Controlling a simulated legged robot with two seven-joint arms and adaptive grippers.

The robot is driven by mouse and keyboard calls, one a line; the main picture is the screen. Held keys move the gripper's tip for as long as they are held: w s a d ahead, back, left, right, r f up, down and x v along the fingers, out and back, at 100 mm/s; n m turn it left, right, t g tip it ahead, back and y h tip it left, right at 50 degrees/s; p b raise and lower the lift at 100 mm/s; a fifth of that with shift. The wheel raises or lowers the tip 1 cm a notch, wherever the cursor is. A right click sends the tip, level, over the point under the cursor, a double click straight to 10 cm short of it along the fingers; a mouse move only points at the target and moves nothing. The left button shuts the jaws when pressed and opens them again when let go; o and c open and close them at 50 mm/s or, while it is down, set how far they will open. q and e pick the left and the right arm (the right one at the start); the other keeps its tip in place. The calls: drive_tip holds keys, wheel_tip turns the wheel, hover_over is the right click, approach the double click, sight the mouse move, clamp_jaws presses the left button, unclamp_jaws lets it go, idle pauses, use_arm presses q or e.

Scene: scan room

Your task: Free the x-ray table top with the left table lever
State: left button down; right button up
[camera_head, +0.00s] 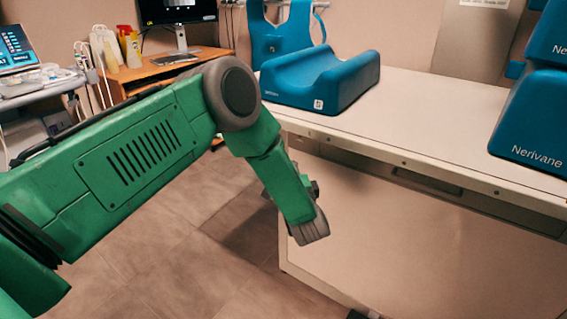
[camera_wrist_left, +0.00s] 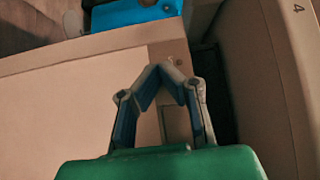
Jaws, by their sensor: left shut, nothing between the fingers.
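The x-ray table top (camera_head: 420,112) is a long pale slab running from the centre to the right of the head view. Below its edge is a dark recessed slot (camera_head: 430,182) in the table's side. I cannot clearly make out the left table lever in either view. My left gripper (camera_head: 312,236) points down in front of the table's near side, below the top's left end. In the left wrist view the fingertips of my left gripper (camera_wrist_left: 165,68) meet and hold nothing, over a beige surface (camera_wrist_left: 85,100). My right gripper is not in view.
A blue curved cushion (camera_head: 325,85) lies on the table's left end. Blue blocks (camera_head: 530,125) stand at the right. A wooden desk (camera_head: 160,72) with a monitor is behind. Tiled floor (camera_head: 165,270) is open left of the table.

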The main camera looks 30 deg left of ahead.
use_arm(q)
drive_tip(key=w+a+b, duration=0.3)
drive_tip(key=a, duration=0.5)
drive_tip(key=shift+w, duration=0.25)
drive_tip(key=s+r+m+g+h+p, duration=0.2)
drive_tip(key=s+m+g+p, duration=0.2)
drive_tip(key=p, duration=1.4)
drive_tip(key=shift+s+a+r+m+g+h, duration=0.25)
drive_tip(key=shift+s+g, duration=0.35)
drive_tip(key=shift+s, duration=0.55)
drive_tip(key=shift+s, duration=0.15)
